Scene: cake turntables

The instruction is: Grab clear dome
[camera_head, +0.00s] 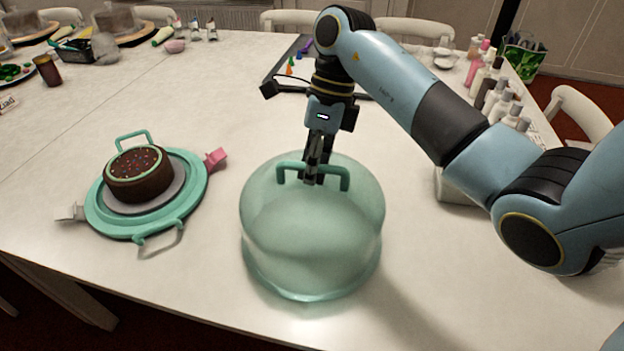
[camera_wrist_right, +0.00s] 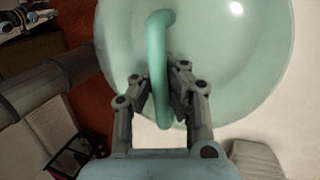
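The clear dome (camera_head: 312,245) is a pale green, see-through cover with a green bar handle (camera_head: 338,169) on top. It stands upright in the front middle of the table in the head view. In the right wrist view the dome (camera_wrist_right: 230,60) fills the top, and its handle (camera_wrist_right: 157,60) runs between the fingers. My right gripper (camera_head: 316,176) comes from above, its fingers closed on both sides of the handle. Whether the dome's rim touches the table I cannot tell. My left gripper is out of view.
A chocolate cake (camera_head: 139,174) sits on a green turntable (camera_head: 107,223) to the left, with bare table between it and the dome. Several bottles (camera_head: 492,90) line the right side. A dark-edged tray (camera_head: 284,73) lies behind my right gripper. The front table edge is close to the dome.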

